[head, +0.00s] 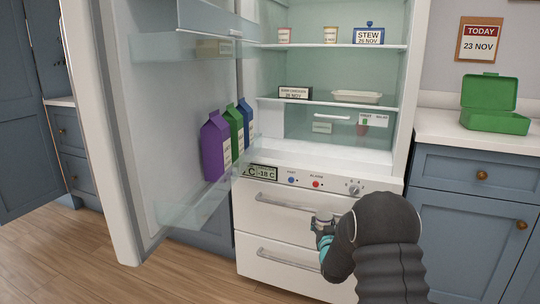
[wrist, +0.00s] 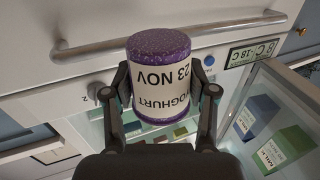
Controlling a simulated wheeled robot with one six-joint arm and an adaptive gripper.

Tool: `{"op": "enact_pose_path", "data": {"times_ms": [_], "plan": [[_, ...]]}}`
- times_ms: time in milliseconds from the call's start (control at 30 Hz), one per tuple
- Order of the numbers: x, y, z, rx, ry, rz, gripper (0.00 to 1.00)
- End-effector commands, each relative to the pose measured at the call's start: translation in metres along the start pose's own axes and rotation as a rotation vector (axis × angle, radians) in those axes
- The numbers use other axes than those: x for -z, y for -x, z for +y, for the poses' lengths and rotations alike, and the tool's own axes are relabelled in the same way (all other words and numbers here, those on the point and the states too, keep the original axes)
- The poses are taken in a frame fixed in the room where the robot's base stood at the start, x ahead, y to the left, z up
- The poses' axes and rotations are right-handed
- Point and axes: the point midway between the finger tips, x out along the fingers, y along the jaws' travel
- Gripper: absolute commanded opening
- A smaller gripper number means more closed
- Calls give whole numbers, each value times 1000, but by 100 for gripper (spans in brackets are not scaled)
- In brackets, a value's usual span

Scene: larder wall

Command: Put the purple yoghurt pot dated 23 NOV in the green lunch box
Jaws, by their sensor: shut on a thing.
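The purple yoghurt pot (wrist: 158,47) is between the fingers of my gripper (wrist: 164,92) in the wrist view, which are shut on it. Its white label reads YOGHURT, 23 NOV, upside down in that view. In the head view my gripper (head: 322,226) is low in front of the freezer drawers, left of my dark arm; the pot is hard to make out there. The green lunch box (head: 494,122) stands on the right counter with its lid raised, up and to the right of my gripper. Its inside is mostly hidden.
The fridge door (head: 185,110) is open at left, with purple, green and blue cartons (head: 216,146) in its rack. Shelves hold small pots, a stew tub (head: 369,34) and a tray (head: 357,97). A wall card (head: 479,41) reads TODAY 23 NOV. The counter (head: 442,127) left of the lunch box is clear.

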Motion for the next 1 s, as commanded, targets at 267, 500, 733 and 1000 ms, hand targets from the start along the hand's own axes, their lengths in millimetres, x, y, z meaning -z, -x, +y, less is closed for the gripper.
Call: {"op": "enact_pose_path", "data": {"times_ms": [267, 500, 733, 1000], "plan": [[-113, 98, -17, 21, 0, -9, 18], [-149, 162, -22, 30, 2, -2, 18], [-155, 180, -24, 32, 3, 4, 18], [-155, 179, -24, 32, 2, 5, 18]]}}
